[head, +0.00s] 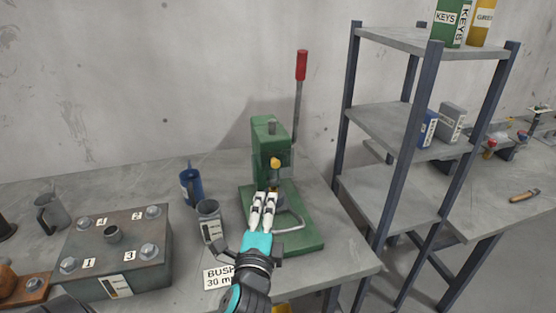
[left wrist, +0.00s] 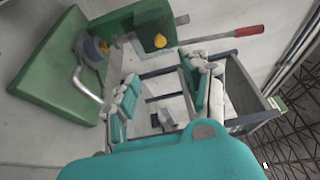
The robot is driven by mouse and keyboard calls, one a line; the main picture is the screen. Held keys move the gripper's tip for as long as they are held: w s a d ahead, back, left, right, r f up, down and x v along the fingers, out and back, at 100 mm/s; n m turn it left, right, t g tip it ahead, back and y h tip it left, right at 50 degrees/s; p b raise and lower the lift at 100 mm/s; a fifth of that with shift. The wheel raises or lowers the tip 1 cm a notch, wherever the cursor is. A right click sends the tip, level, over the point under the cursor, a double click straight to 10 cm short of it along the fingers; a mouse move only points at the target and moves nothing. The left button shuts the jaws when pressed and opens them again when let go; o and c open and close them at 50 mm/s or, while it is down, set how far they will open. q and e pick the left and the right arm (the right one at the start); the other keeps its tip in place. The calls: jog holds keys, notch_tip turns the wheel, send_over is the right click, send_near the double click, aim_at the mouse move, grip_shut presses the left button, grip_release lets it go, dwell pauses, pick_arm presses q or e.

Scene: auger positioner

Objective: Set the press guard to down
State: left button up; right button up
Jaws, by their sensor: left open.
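The green press (head: 270,140) stands on a green base plate (head: 312,240) on the grey bench. Its lever with a red grip (head: 301,66) points up. A bent pale metal bar, which looks like the guard (head: 298,220), shows at the front of the press, low over the base; it also shows in the left wrist view (left wrist: 84,86). Its exact tilt is hard to tell. My left gripper (head: 264,196) is open in front of the press and hides part of the bar and ram area. In the left wrist view its fingers (left wrist: 160,92) are apart with nothing between them.
A dark block with numbered bolts (head: 115,250) is further left. A label card (head: 218,277) lies near the front edge. A shelf rack (head: 400,150) stands close on the right.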

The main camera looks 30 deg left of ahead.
aim_at(275, 165)
pick_arm(q)
jog(key=p+x, duration=0.4)
jog(key=x, duration=1.1)
jog(key=shift+w+a+r, duration=0.15)
jog(key=shift+w, duration=0.05)
jog(key=shift+x, duration=0.8)
grip_shut()
